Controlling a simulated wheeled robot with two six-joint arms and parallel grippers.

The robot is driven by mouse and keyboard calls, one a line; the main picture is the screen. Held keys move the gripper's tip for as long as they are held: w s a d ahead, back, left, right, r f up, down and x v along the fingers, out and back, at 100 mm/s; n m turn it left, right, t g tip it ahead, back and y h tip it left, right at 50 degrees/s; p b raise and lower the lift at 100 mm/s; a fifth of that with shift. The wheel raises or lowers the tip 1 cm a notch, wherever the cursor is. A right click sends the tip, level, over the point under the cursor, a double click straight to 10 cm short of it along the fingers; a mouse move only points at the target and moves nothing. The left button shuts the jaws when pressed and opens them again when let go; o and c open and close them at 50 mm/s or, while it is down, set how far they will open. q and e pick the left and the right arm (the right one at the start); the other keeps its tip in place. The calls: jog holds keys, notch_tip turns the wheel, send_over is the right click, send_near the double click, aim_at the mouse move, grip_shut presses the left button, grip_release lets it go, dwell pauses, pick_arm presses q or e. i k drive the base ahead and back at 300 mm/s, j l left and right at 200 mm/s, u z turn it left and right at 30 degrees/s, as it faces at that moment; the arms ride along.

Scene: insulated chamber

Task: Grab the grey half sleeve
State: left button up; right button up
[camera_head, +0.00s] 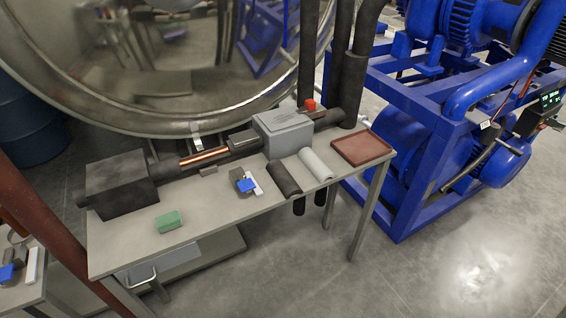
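The grey half sleeve (316,164) is a light grey, half-round piece lying on the workbench (205,222), near its front edge and right of the middle. A black half sleeve (284,179) lies just to its left, close beside it. A small copper pipe section (204,156) shows between dark insulated pipe parts along the back of the bench. Neither of my grippers is in view.
Right of the sleeve lies a reddish-brown tray (362,160); behind it stands a grey box (282,133). Blue-framed machinery (400,205) stands right of the bench.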

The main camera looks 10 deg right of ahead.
aim_at(320, 171)
jog(key=i+l+u, duration=0.1)
jog(key=l+u, duration=0.65)
jog(key=l, duration=0.2)
jog(key=l+u, duration=0.4)
jog(key=l, duration=0.15)
jog(key=i, duration=0.05)
